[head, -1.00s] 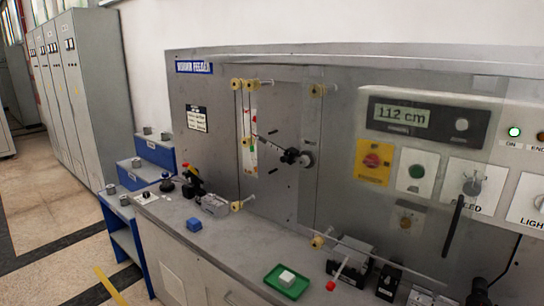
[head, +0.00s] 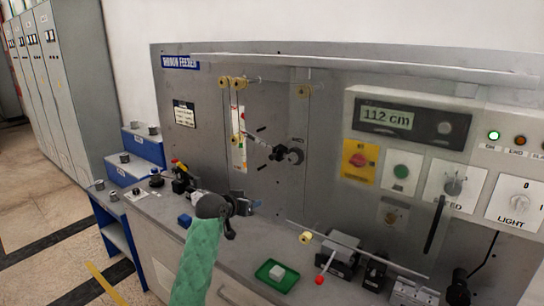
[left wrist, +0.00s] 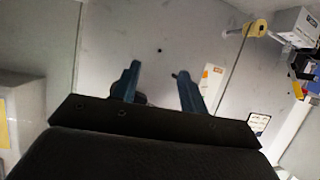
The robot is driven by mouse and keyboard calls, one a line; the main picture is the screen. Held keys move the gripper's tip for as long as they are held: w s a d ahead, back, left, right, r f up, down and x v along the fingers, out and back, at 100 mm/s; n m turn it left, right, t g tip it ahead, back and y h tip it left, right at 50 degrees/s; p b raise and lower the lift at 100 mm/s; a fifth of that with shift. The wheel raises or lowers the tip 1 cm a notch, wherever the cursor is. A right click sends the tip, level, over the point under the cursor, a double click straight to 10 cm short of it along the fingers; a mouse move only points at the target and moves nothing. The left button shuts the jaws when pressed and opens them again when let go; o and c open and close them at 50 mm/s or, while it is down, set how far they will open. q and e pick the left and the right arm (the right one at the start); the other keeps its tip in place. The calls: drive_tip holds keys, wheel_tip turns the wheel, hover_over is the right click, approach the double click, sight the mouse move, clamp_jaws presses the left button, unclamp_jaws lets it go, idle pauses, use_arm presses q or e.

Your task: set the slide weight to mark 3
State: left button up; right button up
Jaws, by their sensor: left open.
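The slide weight, seemingly the black block (head: 278,153), sits on a thin tilted lever rod (head: 259,143) close to the dark round pivot (head: 297,155) on the grey panel. The marks on the rod are too small to read. My left gripper (head: 250,206) is in front of the panel, below and left of the weight, apart from it. In the left wrist view my left gripper (left wrist: 158,78) is open and empty, its fingers facing the panel. A dark rounded part shows partly behind one finger there; I cannot tell what it is. My right gripper is not in view.
Yellow rollers (head: 303,91) and a white scale strip (head: 239,160) are on the panel. A display (head: 388,118) reads 112 cm.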

sight(271, 158)
use_arm(q)
drive_tip(key=w+d+r+m+t+h+p, duration=0.1)
drive_tip(key=w+d+r, duration=0.1)
drive_tip(key=w+r, duration=0.1)
drive_tip(key=w+d+r+m+t+h+p, duration=0.1)
drive_tip(key=w+d+r+h, duration=0.1)
drive_tip(key=w+r, duration=0.2)
drive_tip(key=w+d+r+h+p, duration=0.1)
drive_tip(key=w+d+r, duration=0.2)
drive_tip(key=w, duration=0.1)
drive_tip(key=shift+w+r+m+t+p, duration=0.3)
drive_tip(key=shift+m+t+p, duration=0.05)
drive_tip(key=shift+m+t, duration=0.05)
drive_tip(key=shift+w+d+f, duration=0.1)
drive_tip(key=shift+w+d, duration=0.25)
drive_tip(key=shift+w, duration=0.15)
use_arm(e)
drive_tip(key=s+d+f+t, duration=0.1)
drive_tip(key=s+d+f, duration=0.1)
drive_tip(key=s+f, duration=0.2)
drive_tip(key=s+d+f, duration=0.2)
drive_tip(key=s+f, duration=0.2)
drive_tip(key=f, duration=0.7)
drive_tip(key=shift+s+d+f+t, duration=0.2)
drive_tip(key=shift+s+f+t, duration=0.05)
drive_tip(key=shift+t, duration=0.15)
